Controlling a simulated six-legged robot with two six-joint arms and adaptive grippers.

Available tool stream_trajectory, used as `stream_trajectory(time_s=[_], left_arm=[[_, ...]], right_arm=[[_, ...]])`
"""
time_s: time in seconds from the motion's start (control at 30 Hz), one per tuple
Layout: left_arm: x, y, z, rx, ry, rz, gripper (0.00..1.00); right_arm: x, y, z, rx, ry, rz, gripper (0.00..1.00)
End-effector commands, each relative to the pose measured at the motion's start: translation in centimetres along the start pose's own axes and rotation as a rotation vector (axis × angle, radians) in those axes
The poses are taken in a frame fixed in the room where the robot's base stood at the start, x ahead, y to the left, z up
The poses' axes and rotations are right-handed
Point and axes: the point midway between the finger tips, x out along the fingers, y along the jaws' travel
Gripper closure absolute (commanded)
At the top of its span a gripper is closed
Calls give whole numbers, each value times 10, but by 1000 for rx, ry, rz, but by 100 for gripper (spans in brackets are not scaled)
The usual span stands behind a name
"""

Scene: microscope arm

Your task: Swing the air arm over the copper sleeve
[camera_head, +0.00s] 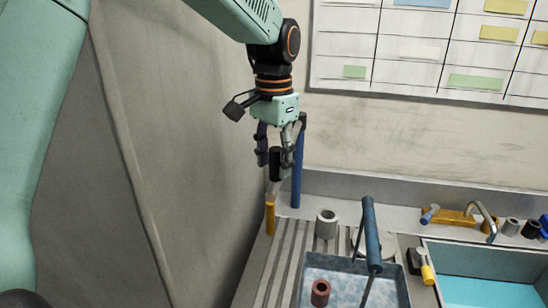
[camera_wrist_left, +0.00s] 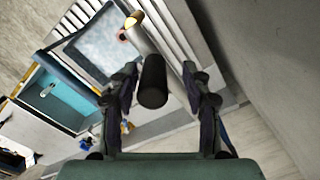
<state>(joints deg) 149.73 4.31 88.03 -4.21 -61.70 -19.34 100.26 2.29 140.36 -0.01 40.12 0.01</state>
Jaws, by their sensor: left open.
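My left gripper (camera_head: 277,165) points down and is open. Its fingers stand on either side of a black handle (camera_head: 275,164), with a gap on both sides in the left wrist view (camera_wrist_left: 153,82). The handle appears to belong to the air arm, a pale grey tube (camera_wrist_left: 160,42) ending in a yellow tip (camera_head: 270,216), by a blue post (camera_head: 297,170). The copper sleeve (camera_head: 320,292), a short reddish-brown hollow cylinder, stands in the blue-grey tray (camera_head: 396,268). It also shows partly behind the tip in the left wrist view (camera_wrist_left: 122,35). My right gripper is out of view.
A grey sleeve (camera_head: 326,223) stands on the ribbed surface behind the tray. A teal-lined basin (camera_head: 490,286) lies to the right. A wall (camera_head: 170,130) stands close on the left.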

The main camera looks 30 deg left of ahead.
Motion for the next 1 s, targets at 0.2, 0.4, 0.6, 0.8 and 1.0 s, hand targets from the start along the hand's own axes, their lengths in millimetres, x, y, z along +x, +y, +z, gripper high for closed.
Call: stream_trajectory(time_s=[0.2, 0.4, 0.6, 0.8, 1.0], left_arm=[[0, 0, -1, 1, 0, 0, 59], [0, 0, -1, 0, 0, 0, 76], [0, -1, -1, 1, 1, -1, 93], [0, -1, -1, 1, 0, -1, 100], [-1, 0, -1, 1, 0, -1, 100]], right_arm=[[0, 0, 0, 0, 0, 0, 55], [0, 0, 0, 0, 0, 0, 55], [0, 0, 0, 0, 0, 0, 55], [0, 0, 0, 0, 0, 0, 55], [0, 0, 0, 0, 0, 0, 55]])
